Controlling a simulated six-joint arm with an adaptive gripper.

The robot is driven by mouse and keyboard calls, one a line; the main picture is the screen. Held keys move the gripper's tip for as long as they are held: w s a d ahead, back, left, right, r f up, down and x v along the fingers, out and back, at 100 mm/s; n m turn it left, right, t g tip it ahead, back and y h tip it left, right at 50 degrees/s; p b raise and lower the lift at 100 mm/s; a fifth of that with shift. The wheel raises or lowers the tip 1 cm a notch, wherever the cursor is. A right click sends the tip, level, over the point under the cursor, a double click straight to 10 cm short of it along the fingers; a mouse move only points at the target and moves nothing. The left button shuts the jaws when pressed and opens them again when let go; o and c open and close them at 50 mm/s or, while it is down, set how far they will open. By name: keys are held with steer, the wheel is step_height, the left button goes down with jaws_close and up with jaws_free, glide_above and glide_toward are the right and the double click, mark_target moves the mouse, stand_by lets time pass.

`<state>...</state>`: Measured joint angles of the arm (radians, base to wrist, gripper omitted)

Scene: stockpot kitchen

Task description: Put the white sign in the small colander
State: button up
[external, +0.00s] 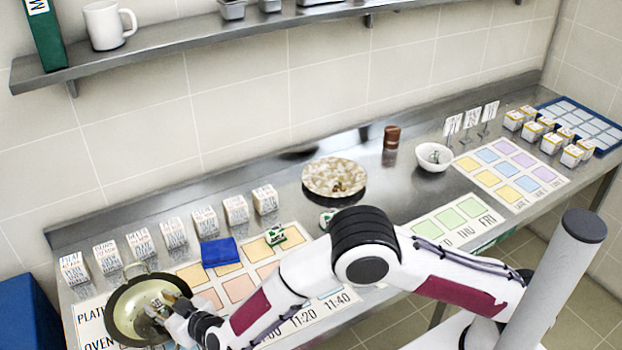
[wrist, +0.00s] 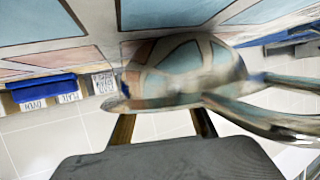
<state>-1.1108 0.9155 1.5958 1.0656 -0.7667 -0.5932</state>
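A round metal vessel with side handles, possibly the small colander (external: 122,311), sits at the left end of the counter. A shiny metal bowl shape with a looped handle also fills the middle of the wrist view (wrist: 178,78). My gripper (external: 163,306) is over the vessel, its fingers reaching inside. A small marked piece shows by the fingers; I cannot tell what it is. In the wrist view two brown fingers stand apart, tips hidden behind the metal rim. Several white signs (external: 471,119) stand upright in holders at the back right.
White labelled boxes (external: 173,233) line the back left, beside a blue cloth-like item (external: 220,252). A shelf (external: 200,48) runs above. Coloured mats lie along the counter.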

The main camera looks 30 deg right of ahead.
steer(key=shift+s+r, duration=0.1)
steer(key=shift+r, duration=0.6)
steer(key=v, duration=1.1)
steer(key=shift+s+d, duration=0.2)
steer(key=shift+s, duration=0.1)
steer(key=w+d+r+g+y, duration=0.1)
steer(key=w+d+r, duration=0.3)
steer(key=d+r, duration=0.4)
steer(key=w+d+r+g+y, duration=0.15)
steer(key=w+d+r, duration=0.25)
steer(key=d+r, duration=0.4)
steer(key=s+d+r+m+g+h, duration=0.15)
steer(key=s+d, duration=0.35)
steer(key=d, duration=0.7)
steer(key=s+d+g+h, duration=0.15)
steer(key=s+d, duration=0.25)
steer(key=d, duration=0.8)
steer(key=s+d+f+m+h, duration=0.1)
steer(key=s+d+h, duration=0.1)
steer(key=s+d, duration=0.5)
steer(key=s+d+f+m+g+h, duration=0.1)
steer(key=s+d+f+m+h, duration=0.1)
steer(key=s+d, duration=0.5)
steer(key=shift+d+h, duration=0.35)
steer(key=shift+d, duration=0.55)
